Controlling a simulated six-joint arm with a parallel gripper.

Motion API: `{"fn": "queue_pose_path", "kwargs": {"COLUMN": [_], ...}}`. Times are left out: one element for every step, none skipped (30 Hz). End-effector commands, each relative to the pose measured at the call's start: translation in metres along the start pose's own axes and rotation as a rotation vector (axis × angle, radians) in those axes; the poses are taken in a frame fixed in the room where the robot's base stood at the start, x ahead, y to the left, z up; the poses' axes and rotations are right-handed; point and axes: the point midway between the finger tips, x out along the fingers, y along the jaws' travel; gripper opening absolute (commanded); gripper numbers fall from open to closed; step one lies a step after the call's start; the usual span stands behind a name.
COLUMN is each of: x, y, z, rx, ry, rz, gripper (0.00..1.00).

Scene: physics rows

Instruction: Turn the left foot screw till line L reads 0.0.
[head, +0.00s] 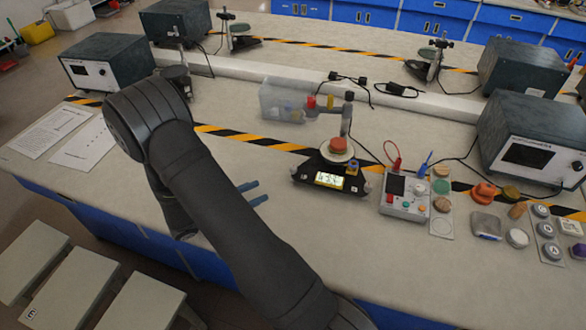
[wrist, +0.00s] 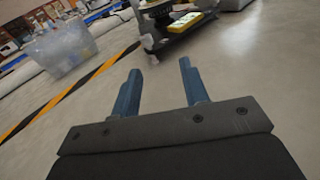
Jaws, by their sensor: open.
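A black-based instrument (head: 332,172) stands on the bench, with a lit yellow display (head: 329,180) on its front and an orange-topped pan above. Digits show on the display, but I cannot read them surely or tell which is line L. The left foot screw is too small and dark to make out clearly at the base's left end. My gripper (head: 254,193) is open and empty, left of the instrument and apart from it. In the wrist view its two blue fingers (wrist: 160,82) point toward the instrument's base (wrist: 175,38), which is cut off by the top edge.
A clear plastic bin (head: 284,101) stands behind the instrument, near a black-and-yellow striped tape line (head: 238,136). A grey control box (head: 405,196) with leads stands close on the right, with several small samples beyond. Bare bench lies between my gripper and the instrument.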

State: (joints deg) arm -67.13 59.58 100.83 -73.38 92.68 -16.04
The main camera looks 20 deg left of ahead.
Motion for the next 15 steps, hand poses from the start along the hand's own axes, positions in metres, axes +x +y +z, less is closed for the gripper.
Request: {"fn": "queue_pose_path", "kwargs": {"x": [-0.011,-0.016,-0.020,-0.023,-0.024,-0.025,-0.024,-0.021,-0.018,-0.014,-0.010,-0.003,0.002,0.008,0.016], "y": [0.004,0.005,0.007,0.008,0.009,0.010,0.010,0.010,0.011,0.011,0.011,0.012,0.012,0.013,0.013], "z": [-0.005,-0.007,-0.008,-0.009,-0.009,-0.010,-0.010,-0.010,-0.009,-0.009,-0.009,-0.009,-0.008,-0.008,-0.008], "rx": [-0.022,-0.031,-0.041,-0.045,-0.048,-0.051,-0.052,-0.052,-0.052,-0.052,-0.052,-0.052,-0.052,-0.052,-0.051], "ry": [-0.018,-0.027,-0.038,-0.043,-0.047,-0.050,-0.052,-0.052,-0.052,-0.052,-0.051,-0.051,-0.050,-0.050,-0.051], "rz": [0.043,0.060,0.079,0.089,0.096,0.102,0.104,0.104,0.103,0.102,0.101,0.100,0.100,0.099,0.098], "gripper": [0.41,0.41,0.41,0.41,0.41,0.41,0.41,0.41,0.41,0.41,0.41,0.41,0.41,0.41,0.41]}}
